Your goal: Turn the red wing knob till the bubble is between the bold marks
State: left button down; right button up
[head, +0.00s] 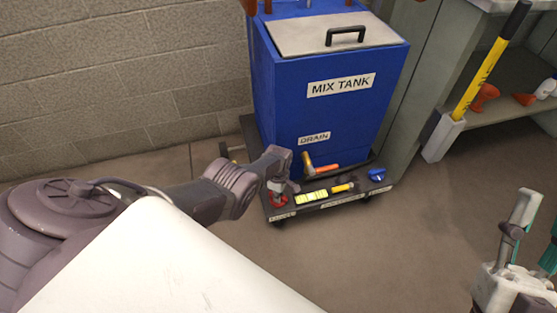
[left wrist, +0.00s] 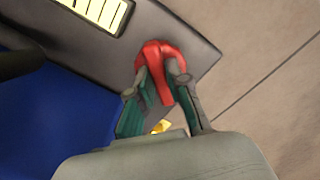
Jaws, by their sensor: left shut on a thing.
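My left gripper (head: 279,191) reaches down to the near left corner of the dark base under the blue tank. It is shut on the red wing knob (head: 278,199). In the left wrist view, the fingers of the left gripper (left wrist: 162,88) stand on either side of the red wing (left wrist: 163,60). The yellow level vial (head: 311,197) with dark marks lies on the base, right of the knob. Part of the vial (left wrist: 98,10) shows in the left wrist view; I cannot make out the bubble. My right gripper (head: 533,240) is open and empty at the right edge.
The blue mix tank (head: 330,105) stands on the base (head: 345,200). A drain valve with an orange handle (head: 324,169) sticks out above the vial. A blue knob (head: 377,175) is at the right corner.

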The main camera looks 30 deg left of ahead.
pick_arm(q)
jog(key=shift+a+n, duration=0.15)
jog(key=shift+n, duration=0.65)
jog(key=c, duration=1.3)
grip_release()
jog(key=shift+a, duration=0.1)
jog(key=shift+o, duration=0.9)
jog(key=shift+r, duration=0.1)
jog(key=shift+w+r, duration=0.1)
jog(key=shift+r, duration=0.3)
notch_tip(320, 180, up, 11)
